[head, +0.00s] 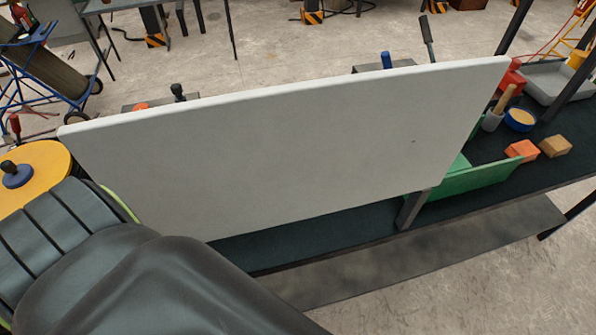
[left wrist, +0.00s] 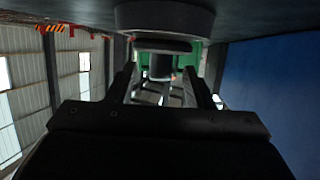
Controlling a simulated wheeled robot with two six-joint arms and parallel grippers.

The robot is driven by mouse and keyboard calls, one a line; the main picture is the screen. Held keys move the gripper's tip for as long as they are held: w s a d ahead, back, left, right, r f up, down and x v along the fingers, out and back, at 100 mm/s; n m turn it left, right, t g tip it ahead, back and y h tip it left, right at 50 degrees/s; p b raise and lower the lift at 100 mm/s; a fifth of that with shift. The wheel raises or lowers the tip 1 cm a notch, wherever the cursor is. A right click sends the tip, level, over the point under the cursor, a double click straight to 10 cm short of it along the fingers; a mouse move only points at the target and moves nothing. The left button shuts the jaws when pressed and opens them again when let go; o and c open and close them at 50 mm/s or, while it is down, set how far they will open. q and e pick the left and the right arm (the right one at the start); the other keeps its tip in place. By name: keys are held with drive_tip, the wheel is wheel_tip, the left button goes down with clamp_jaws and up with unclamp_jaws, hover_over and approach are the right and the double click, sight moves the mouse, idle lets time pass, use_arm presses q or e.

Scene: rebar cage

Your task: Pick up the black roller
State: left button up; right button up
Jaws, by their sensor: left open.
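I cannot pick out the black roller for certain. In the left wrist view, a dark round disc (left wrist: 165,20) fills the top middle, with a smaller dark disc (left wrist: 162,46) and a short dark stem below it. My left gripper (left wrist: 162,82) is open there, its two dark fingers on either side of the stem; contact cannot be told. In the head view, a black knob-topped handle (head: 178,91) shows above the white board's top edge, its lower part hidden. Neither gripper shows in the head view, where a dark arm part of mine covers the lower left.
A large white board (head: 290,150) stands along the dark workbench (head: 300,228) and hides much behind it. A yellow round top (head: 45,165) with a dark knob (head: 15,175) is at left. A green bin (head: 475,180), orange block (head: 522,150) and grey tray (head: 555,85) are at right.

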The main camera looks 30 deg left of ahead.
use_arm(q)
drive_tip(key=shift+x, duration=1.05)
clamp_jaws()
